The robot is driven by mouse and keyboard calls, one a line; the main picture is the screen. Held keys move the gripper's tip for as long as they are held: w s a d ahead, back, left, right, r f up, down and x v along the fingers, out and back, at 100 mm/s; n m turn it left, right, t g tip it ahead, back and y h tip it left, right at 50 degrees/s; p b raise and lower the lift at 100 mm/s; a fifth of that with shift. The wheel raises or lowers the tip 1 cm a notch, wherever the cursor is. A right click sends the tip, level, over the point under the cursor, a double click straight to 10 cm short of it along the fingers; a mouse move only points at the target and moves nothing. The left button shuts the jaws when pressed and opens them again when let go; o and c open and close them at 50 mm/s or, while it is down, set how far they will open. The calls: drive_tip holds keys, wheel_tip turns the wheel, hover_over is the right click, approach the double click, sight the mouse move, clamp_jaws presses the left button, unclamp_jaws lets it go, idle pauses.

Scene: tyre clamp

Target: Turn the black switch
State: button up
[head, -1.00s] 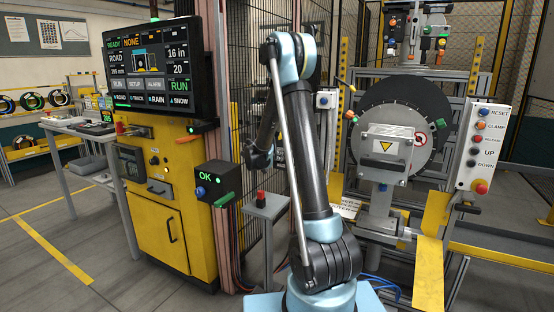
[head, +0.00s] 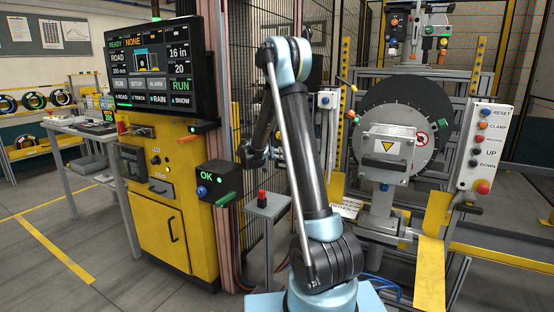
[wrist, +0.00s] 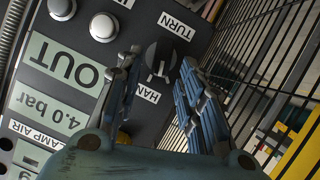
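The black switch (wrist: 160,61) is a rotary knob with a pale pointer mark on a dark panel in the wrist view. The labels TURN and HAND, the latter partly covered, show upside down beside it. My gripper (wrist: 162,70) is open, with one blue-grey finger on each side of the knob in the picture. I cannot tell whether the fingers touch it or how far short they stop. In the head view my arm hides the switch, and the gripper's fingers cannot be made out.
On the same panel, two round pale knobs (wrist: 103,27) and a display reading 4.0 bar (wrist: 48,110) lie left of the fingers. A wire mesh fence (wrist: 265,65) runs close on the right. In the head view, a yellow cabinet (head: 160,220) stands left of my arm.

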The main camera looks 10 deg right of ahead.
drive_tip(key=v, duration=1.2)
